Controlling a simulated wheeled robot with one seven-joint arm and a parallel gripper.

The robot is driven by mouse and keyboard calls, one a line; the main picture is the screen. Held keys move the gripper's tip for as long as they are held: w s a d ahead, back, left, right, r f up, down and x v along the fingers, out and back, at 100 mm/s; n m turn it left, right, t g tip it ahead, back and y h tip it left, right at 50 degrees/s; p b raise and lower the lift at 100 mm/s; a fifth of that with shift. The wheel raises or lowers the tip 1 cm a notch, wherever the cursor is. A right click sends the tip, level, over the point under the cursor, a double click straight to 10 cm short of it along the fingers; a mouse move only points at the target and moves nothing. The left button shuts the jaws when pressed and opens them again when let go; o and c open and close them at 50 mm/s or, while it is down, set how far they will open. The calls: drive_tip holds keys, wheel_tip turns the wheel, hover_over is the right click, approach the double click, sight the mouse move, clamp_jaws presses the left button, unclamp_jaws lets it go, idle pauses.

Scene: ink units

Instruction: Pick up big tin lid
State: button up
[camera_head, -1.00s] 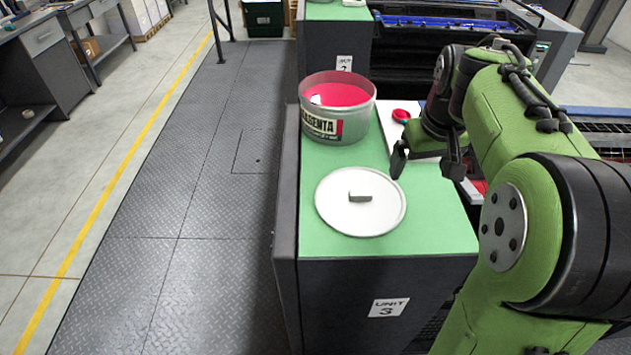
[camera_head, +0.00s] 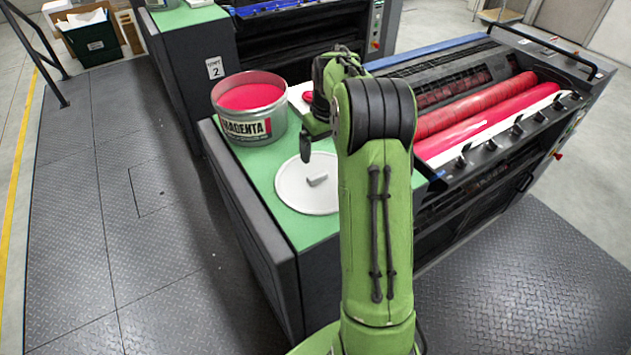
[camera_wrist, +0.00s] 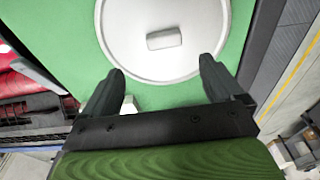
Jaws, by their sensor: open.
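The big tin lid (camera_head: 300,193) is a round, pale grey disc with a raised bar handle (camera_head: 317,179). It lies flat on the green top (camera_head: 262,170) of the unit, near the front edge, and my arm hides its right side. In the wrist view the lid (camera_wrist: 190,62) shows beyond my fingers, with its handle (camera_wrist: 164,39) up. My gripper (camera_wrist: 160,82) is open and empty, its fingertips near the lid's rim on the picture. Whether they touch it cannot be told. In the head view one dark finger (camera_head: 305,146) shows behind the lid; the rest is hidden by my arm.
An open tin labelled MAGENTA (camera_head: 247,128), with magenta ink inside, stands behind the lid at the left. A small white thing with a red top (camera_head: 303,96) is behind my wrist. Rollers with magenta ink (camera_head: 480,115) lie to the right. Patterned floor (camera_head: 110,230) at left is clear.

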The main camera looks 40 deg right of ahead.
sight(317, 174)
drive_tip(key=f, duration=0.6)
drive_tip(key=w+f, duration=0.1)
drive_tip(key=f, duration=0.2)
drive_tip(key=shift+w+a+f, duration=0.1)
drive_tip(key=shift+a+f, duration=0.2)
drive_tip(key=shift+a, duration=0.05)
drive_tip(key=c, duration=1.2)
drive_tip(key=shift+r, duration=0.15)
